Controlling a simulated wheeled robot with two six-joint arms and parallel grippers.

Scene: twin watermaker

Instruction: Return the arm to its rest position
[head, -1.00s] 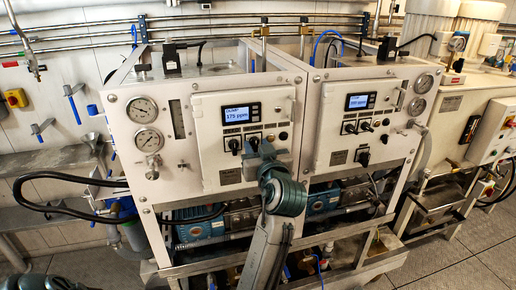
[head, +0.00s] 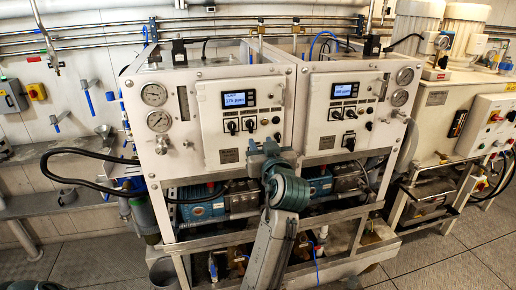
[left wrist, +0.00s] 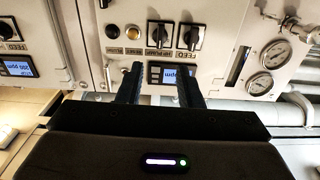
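My left gripper (head: 268,150) is in front of the watermaker, near the lower right corner of the left control panel (head: 213,140) in the head view. In the left wrist view, which shows the panels upside down, its two fingers (left wrist: 158,78) stand apart with nothing held between them. The left panel has a lit display reading about 175 ppm and several dark knobs (head: 232,127). Beyond the fingers, the wrist view shows knobs (left wrist: 159,34) and a display (left wrist: 170,75). The fingertips look clear of the panel. My right gripper is not in view.
The right control panel (head: 340,118) stands beside the left one. Pressure gauges (head: 154,94) sit at the outer sides of the housing. A metal frame with pumps (head: 196,204) is below the panels. A black hose (head: 70,152) loops out at the left. Floor (head: 450,262) is open at the lower right.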

